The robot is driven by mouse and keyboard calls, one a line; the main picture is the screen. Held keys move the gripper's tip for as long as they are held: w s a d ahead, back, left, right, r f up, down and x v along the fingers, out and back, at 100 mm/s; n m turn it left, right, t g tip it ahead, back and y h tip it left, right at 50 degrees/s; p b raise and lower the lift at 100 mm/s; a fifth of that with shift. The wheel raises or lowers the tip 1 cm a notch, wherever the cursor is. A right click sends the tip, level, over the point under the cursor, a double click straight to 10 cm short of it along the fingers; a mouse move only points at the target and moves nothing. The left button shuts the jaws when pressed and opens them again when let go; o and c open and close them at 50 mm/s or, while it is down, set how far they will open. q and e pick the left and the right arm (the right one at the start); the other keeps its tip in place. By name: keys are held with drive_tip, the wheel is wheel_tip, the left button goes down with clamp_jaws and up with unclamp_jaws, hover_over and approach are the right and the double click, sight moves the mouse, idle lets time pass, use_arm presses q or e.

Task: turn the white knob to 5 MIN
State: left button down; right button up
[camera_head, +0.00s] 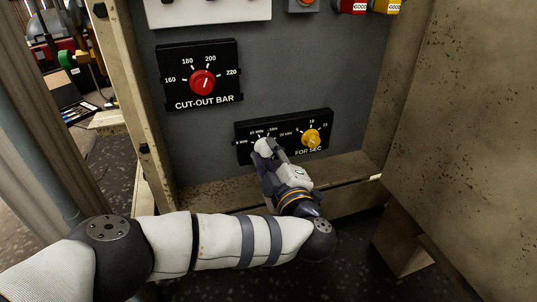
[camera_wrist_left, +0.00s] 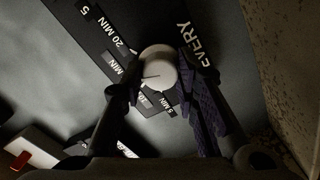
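The white knob (camera_head: 264,147) sits at the left of the black timer plate (camera_head: 323,143), below the red dial. It also shows in the left wrist view as a round white knob (camera_wrist_left: 158,64) with a thin dark line pointing left. The "5 MIN" label (camera_wrist_left: 168,106) is below the knob in that view, away from the line's end. My left gripper (camera_head: 266,149) reaches the knob from below. In the left wrist view its fingers (camera_wrist_left: 158,75) stand one on each side and appear to touch the knob. My right gripper is not in view.
An orange knob (camera_head: 311,138) sits close right of the white knob on the same plate. The red cut-out dial (camera_head: 202,82) is above left. A wooden ledge (camera_head: 230,190) runs below the panel, and a beige wall (camera_head: 470,130) stands at the right.

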use_arm(q)
drive_tip(key=shift+n, duration=0.4)
drive_tip(key=shift+n+p, duration=0.55)
drive_tip(key=shift+n, duration=0.45)
drive_tip(key=n, duration=0.4)
drive_tip(key=shift+n, duration=0.3)
drive_tip(key=n, duration=0.4)
drive_tip(key=shift+f+n, duration=0.1)
drive_tip(key=shift+n, duration=2.1)
drive_tip(key=c, duration=1.2)
unclamp_jaws()
drive_tip(key=shift+d, duration=0.1)
drive_tip(key=shift+c, duration=0.2)
